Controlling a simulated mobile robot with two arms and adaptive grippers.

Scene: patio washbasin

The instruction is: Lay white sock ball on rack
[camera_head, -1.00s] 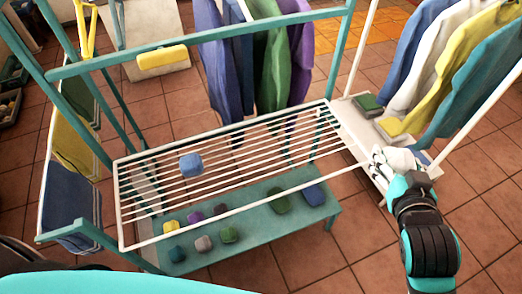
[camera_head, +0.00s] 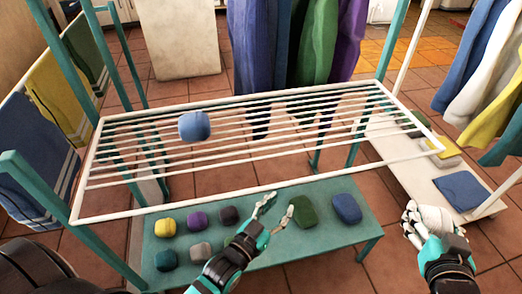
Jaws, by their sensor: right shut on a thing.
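A white sock ball (camera_head: 434,217) is held in my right gripper (camera_head: 422,225), which is shut on it, in front of the white low bench at the right. The white rack (camera_head: 250,193) spans the middle with its thin bars. A blue sock ball (camera_head: 195,126) rests on its left part. My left gripper (camera_head: 274,212) is open and empty, over the teal shelf below the rack's front bar, left of a green sock ball (camera_head: 303,211).
The teal shelf (camera_head: 325,243) holds several coloured sock balls, including a yellow one (camera_head: 165,228) and a blue one (camera_head: 346,208). The white bench (camera_head: 425,178) carries a folded blue cloth (camera_head: 461,191). Teal posts frame the rack. Its right and middle bars are bare.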

